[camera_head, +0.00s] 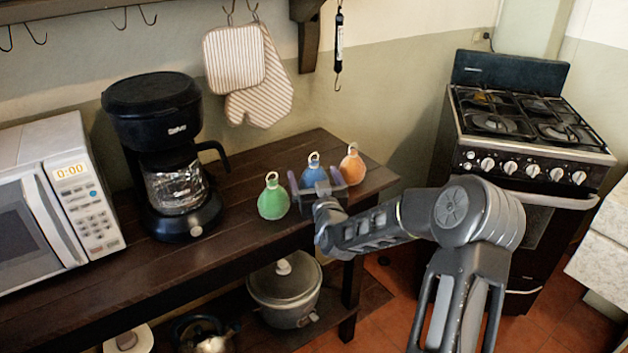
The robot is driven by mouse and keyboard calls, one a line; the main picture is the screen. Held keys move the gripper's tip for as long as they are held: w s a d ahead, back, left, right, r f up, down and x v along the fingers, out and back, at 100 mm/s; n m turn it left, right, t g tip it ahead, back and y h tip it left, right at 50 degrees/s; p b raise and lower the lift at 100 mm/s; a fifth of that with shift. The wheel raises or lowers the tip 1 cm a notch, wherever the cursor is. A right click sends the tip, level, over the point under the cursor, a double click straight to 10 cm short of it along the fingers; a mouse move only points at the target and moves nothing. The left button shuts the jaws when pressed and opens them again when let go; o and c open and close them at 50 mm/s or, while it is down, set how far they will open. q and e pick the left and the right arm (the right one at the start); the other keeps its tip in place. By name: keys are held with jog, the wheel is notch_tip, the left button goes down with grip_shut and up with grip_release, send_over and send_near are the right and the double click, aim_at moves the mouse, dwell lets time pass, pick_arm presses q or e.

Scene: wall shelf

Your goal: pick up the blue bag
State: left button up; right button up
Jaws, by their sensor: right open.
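The blue bag (314,174) stands on the dark wooden counter between a green bag and an orange bag, with a pale loop on top. My right gripper (318,182) is in front of it, open, with one finger on each side of the bag as seen from here. The gripper hides the bag's lower part. I cannot tell whether the fingers touch it. My left gripper is not in view.
The green bag (273,198) stands close on the left and the orange bag (352,165) close on the right. A coffee maker (160,150) and a microwave (60,200) stand further left on the counter (240,235). A stove (525,150) stands at the right.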

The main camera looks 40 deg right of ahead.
jog(key=shift+c, duration=0.4)
jog(key=c, duration=1.7)
jog(key=shift+r, duration=0.2)
jog(key=shift+c, duration=0.2)
notch_tip(320, 180, up, 10)
jog(key=shift+f, duration=0.1)
